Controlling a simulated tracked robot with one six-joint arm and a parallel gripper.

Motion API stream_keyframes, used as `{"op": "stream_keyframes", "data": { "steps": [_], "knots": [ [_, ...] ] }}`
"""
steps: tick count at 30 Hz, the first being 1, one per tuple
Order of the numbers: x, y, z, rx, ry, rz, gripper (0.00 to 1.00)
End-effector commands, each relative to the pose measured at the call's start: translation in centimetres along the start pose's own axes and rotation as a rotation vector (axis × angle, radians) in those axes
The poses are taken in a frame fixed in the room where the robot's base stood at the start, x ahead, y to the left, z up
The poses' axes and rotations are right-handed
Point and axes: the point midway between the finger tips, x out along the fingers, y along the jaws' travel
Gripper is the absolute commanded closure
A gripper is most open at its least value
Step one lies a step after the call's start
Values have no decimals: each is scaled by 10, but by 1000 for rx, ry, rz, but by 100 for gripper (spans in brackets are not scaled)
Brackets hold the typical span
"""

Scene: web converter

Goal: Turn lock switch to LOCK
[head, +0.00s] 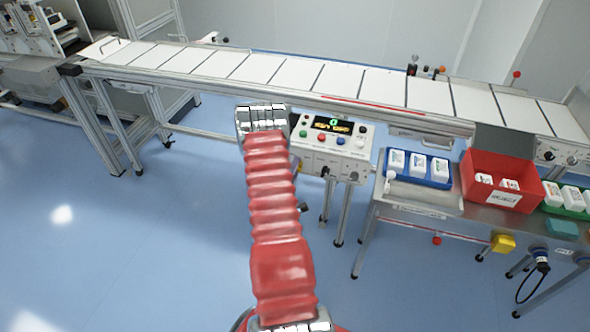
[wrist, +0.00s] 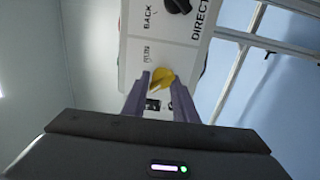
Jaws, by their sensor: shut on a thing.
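A yellow switch (wrist: 161,76) sits on the white face of a control box (wrist: 135,45) in the wrist view. My gripper (wrist: 160,84) has its two purple-grey fingers on either side of it, shut on it. A label that looks like RUN is printed beside the switch, and a small dark mark shows between the fingers on the other side. The switch's exact pointing direction is hard to tell. In the head view the control box (head: 318,164) stands right of my red-sleeved arm; my fingers and the switch are hidden there behind the arm's end.
A black knob (wrist: 178,5) sits farther along the panel, near BACK and DIRECT lettering. The box carries a lit display (head: 333,125) and coloured buttons. A conveyor (head: 260,68) runs behind. A blue tray (head: 439,182) and red bin (head: 510,158) stand right; floor at left is clear.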

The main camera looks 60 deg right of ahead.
Motion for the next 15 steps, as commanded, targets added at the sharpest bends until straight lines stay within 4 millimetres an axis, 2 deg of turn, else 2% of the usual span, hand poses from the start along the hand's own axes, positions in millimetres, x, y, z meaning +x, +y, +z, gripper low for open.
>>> {"op": "stream_keyframes", "data": {
  "steps": [1,7,15],
  "knots": [
    [-2,-4,1,-4,0,-10,72],
    [-2,-3,1,-3,-1,-9,58],
    [-2,-2,1,-1,-1,-6,57]
  ]
}}
